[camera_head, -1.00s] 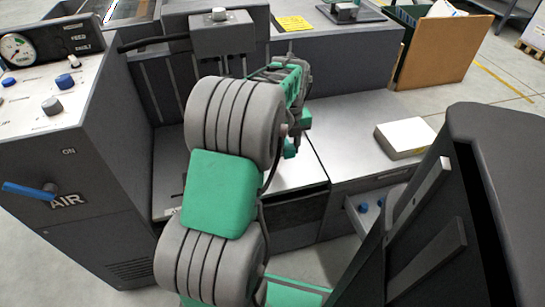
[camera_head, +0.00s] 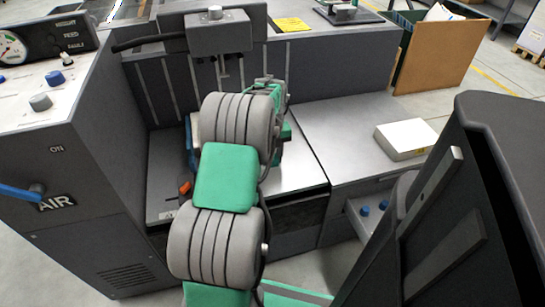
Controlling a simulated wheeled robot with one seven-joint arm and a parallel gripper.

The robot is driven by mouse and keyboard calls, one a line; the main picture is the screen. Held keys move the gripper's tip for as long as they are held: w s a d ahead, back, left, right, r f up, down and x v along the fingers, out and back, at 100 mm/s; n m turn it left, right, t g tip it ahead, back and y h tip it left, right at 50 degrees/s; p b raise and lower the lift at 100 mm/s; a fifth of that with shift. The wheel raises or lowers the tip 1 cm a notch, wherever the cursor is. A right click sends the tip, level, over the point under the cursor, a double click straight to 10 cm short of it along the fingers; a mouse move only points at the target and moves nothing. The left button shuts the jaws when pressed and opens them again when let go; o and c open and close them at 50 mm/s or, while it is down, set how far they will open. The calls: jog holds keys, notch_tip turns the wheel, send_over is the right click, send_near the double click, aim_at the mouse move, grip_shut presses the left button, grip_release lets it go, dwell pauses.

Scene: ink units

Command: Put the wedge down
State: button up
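I cannot make out the wedge; my own arm covers the middle of the view. My grey and green arm reaches forward over the steel worktop (camera_head: 303,172) of the dark grey machine. Its far end is mostly behind the thick arm links, and the gripper's fingers are hidden. Just left of the arm, a small orange piece (camera_head: 185,188) and a strip of blue (camera_head: 190,145) show low over the worktop. I cannot tell what they belong to.
A control cabinet (camera_head: 92,170) with a gauge, knobs and a blue AIR lever stands at left. A grey box head (camera_head: 218,33) hangs over the worktop's back. A white paper stack (camera_head: 406,139) lies on the right counter (camera_head: 345,130), otherwise clear. A brown panel (camera_head: 437,55) stands behind.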

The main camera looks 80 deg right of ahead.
aim_at(273, 156)
jog(key=o, duration=0.4)
jog(key=shift+o, duration=0.2)
jog(key=shift+r, duration=0.1)
notch_tip(273, 156, up, 12)
jog(key=p, duration=0.3)
jog(key=shift+s, duration=0.1)
